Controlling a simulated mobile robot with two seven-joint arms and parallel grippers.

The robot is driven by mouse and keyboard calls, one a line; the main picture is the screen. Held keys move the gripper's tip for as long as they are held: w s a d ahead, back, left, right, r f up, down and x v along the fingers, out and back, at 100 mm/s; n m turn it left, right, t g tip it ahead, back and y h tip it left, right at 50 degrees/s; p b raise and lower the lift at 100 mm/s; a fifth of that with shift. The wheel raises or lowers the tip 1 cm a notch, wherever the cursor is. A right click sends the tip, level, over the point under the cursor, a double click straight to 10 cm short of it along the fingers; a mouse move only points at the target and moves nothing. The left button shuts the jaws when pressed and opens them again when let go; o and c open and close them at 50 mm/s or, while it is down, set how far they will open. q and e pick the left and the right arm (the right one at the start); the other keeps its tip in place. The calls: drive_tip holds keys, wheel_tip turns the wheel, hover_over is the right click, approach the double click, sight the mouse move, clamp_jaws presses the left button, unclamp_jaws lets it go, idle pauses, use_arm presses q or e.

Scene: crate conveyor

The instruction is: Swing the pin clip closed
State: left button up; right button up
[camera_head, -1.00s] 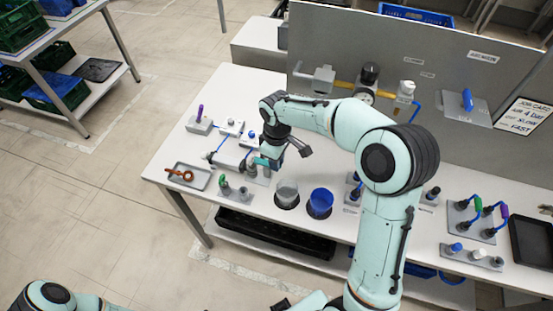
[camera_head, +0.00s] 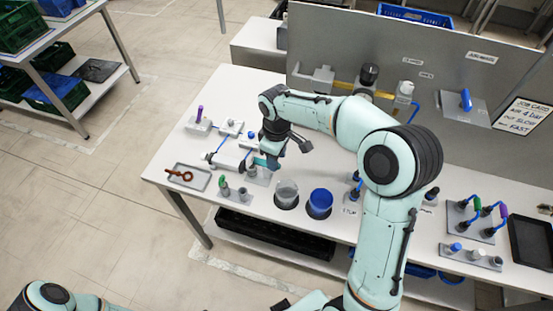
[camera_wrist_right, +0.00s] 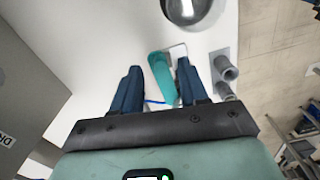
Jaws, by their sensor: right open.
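My right gripper (camera_head: 264,161) is over the left part of the white bench, above a grey fixture plate (camera_head: 260,178). In the right wrist view my right gripper (camera_wrist_right: 160,90) has its two dark blue fingers apart. A teal-green upright piece (camera_wrist_right: 160,75) stands between or just beyond them, with a second teal part close to the right finger. I cannot tell whether either is the pin clip, or whether they are touched. The clip's own position is not clear. My left gripper is out of view; only part of the left arm shows at lower left.
A clear metal-grey cup (camera_head: 287,192) and a blue cup (camera_head: 320,200) stand right of the gripper. A tray (camera_head: 200,181) with a red-brown ringed piece (camera_head: 180,175) lies left. Grey pegs (camera_wrist_right: 226,72) stand beside the right finger. A grey panel (camera_head: 330,50) rises behind.

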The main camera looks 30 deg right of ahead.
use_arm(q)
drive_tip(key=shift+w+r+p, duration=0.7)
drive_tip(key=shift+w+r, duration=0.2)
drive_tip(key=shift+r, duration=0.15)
use_arm(e)
wheel_tip(320, 180, up, 12)
drive_tip(key=shift+f, duration=0.25)
